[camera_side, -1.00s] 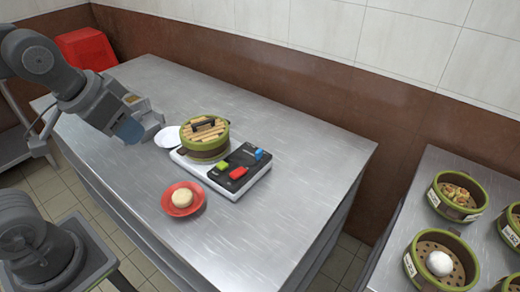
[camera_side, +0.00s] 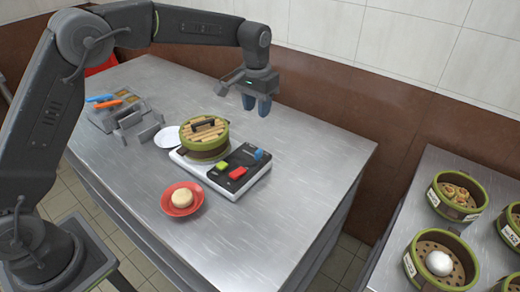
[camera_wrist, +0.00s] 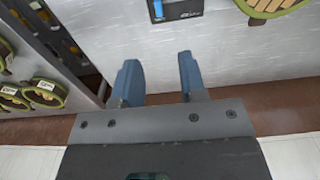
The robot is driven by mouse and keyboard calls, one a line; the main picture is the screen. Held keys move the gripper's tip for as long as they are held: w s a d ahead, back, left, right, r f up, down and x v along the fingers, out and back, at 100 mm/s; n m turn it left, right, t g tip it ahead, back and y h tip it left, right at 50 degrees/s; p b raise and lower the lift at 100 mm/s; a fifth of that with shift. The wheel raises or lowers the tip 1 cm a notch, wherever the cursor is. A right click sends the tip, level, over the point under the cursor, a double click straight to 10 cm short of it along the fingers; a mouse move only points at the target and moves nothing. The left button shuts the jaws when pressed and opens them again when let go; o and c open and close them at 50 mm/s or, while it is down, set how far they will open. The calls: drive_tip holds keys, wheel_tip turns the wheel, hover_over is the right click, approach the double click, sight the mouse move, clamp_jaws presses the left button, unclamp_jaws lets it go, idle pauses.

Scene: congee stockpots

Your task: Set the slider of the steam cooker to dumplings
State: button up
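The steam cooker (camera_side: 208,178) has a white base on the steel table, with a lidded bamboo steamer (camera_side: 205,147) on its left part. Its black panel (camera_side: 240,161) carries a green knob (camera_side: 222,166), a red knob (camera_side: 238,173) and a blue knob (camera_side: 258,154). The panel's markings are too small to read. My gripper (camera_side: 257,106) is above the table, behind and apart from the panel, fingers pointing down. In the wrist view my gripper (camera_wrist: 158,78) is open and empty. The blue knob (camera_wrist: 157,9) shows at the top edge there.
A red plate with a bun (camera_side: 182,198) sits in front of the cooker. A grey rack (camera_side: 137,124) with orange and blue-handled tools and a white plate (camera_side: 167,137) are left. Steamer baskets (camera_side: 459,197) fill the right table. A wall borders the back.

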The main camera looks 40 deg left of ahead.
sight(260, 150)
drive_tip(key=f, duration=1)
drive_tip(key=w+f, duration=0.1)
drive_tip(key=f, duration=0.4)
drive_tip(key=shift+d+f, duration=0.1)
drive_tip(key=shift+f, duration=0.05)
drive_tip(key=shift+c, duration=0.3)
clamp_jaws()
